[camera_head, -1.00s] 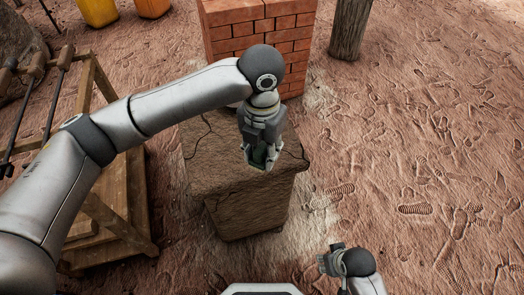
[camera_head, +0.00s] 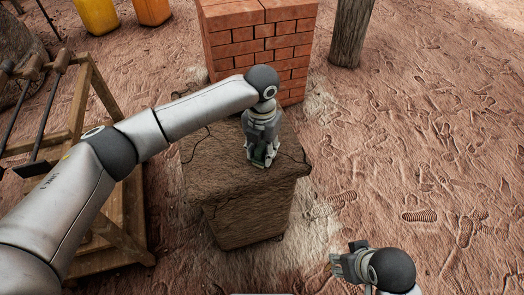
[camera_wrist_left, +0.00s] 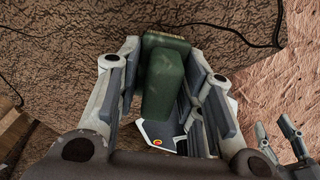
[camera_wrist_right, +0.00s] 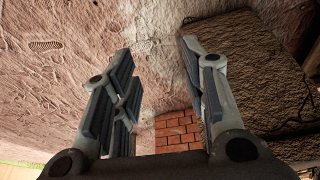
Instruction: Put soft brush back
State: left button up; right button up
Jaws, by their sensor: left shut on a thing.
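The soft brush appears as a dark green block (camera_wrist_left: 165,80) in the left wrist view, between the fingers of my left gripper (camera_wrist_left: 167,68). In the head view my left gripper (camera_head: 259,162) points down over the top of the mud-brown pedestal (camera_head: 225,180), shut on the green block. I cannot tell whether the block touches the pedestal top. My right gripper (camera_head: 335,264) is at the lower right of the head view, away from the pedestal. In the right wrist view its fingers (camera_wrist_right: 155,75) are apart and empty.
A red brick stack (camera_head: 262,45) stands just behind the pedestal, with a wooden post (camera_head: 350,32) to its right. A wooden frame with rods (camera_head: 105,225) is at left. Yellow (camera_head: 97,15) and orange (camera_head: 151,11) containers stand at back left. Footprinted ground at right is clear.

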aim_at(262, 145)
pick_arm(q)
jog(key=o, duration=1.1)
jog(key=shift+c, duration=0.2)
jog(key=shift+r, duration=0.35)
notch_tip(262, 145, up, 11)
jog(key=shift+r+p, duration=0.2)
jog(key=shift+p, duration=1.05)
pick_arm(e)
notch_tip(262, 145, down, 9)
jog(key=shift+w+a+r, duration=0.15)
jog(key=shift+w+r, duration=0.05)
jog(key=shift+w, duration=0.25)
